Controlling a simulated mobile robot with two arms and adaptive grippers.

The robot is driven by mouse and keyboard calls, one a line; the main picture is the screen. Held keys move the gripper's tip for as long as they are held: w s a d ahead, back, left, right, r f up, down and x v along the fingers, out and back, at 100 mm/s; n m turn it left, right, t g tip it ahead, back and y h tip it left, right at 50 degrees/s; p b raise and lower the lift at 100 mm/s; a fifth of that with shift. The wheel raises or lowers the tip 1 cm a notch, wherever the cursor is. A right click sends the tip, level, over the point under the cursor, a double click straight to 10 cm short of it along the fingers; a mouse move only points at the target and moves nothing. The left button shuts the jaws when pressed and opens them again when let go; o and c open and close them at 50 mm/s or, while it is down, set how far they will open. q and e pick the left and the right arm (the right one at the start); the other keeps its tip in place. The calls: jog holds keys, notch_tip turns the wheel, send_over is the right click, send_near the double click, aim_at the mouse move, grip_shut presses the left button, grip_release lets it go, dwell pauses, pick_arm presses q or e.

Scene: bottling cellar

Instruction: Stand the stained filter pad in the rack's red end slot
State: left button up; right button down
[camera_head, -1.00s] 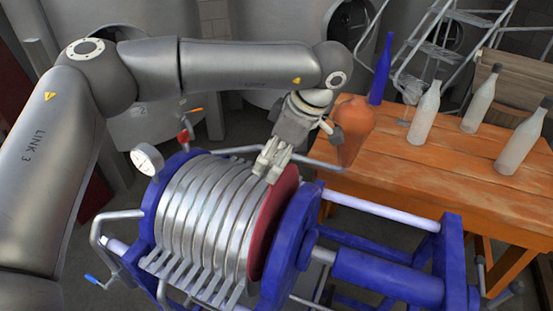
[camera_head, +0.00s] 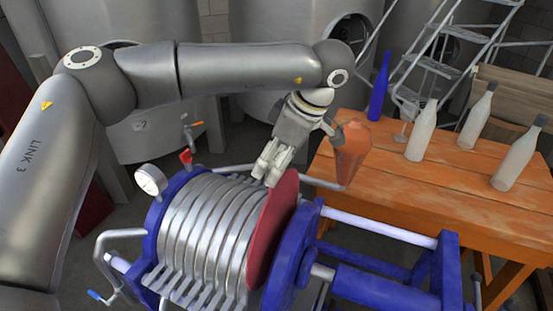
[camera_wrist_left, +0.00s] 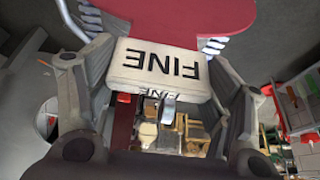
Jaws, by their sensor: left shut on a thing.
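The stained filter pad (camera_head: 268,238) is a dark red disc at the right end of the row of silver plates in the press. Its red face (camera_wrist_left: 200,18) fills the top of the left wrist view, with a pale tab (camera_wrist_left: 165,68) lettered FINE, upside down, below it. My left gripper (camera_head: 270,174) is at the pad's top edge, shut on this tab; its fingers (camera_wrist_left: 160,92) flank the tab. The pad's lower part is hidden in the press. I cannot make out the rack or its red end slot. My right gripper is not in view.
The press has silver plates (camera_head: 205,225), a blue end ring (camera_head: 300,245) and a gauge (camera_head: 150,180). An orange tapered vessel (camera_head: 352,150), a blue bottle (camera_head: 379,90), several pale bottles and a glass stand on the wooden table (camera_head: 400,190). Steel tanks (camera_head: 285,60) stand behind.

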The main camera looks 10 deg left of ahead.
pick_arm(q)
notch_tip(320, 180, up, 13)
jog(key=p, duration=0.7)
jog(key=shift+r, duration=0.2)
dwell(0.4)
jog(key=shift+r, duration=0.1)
notch_tip(320, 180, up, 13)
dwell(1.5)
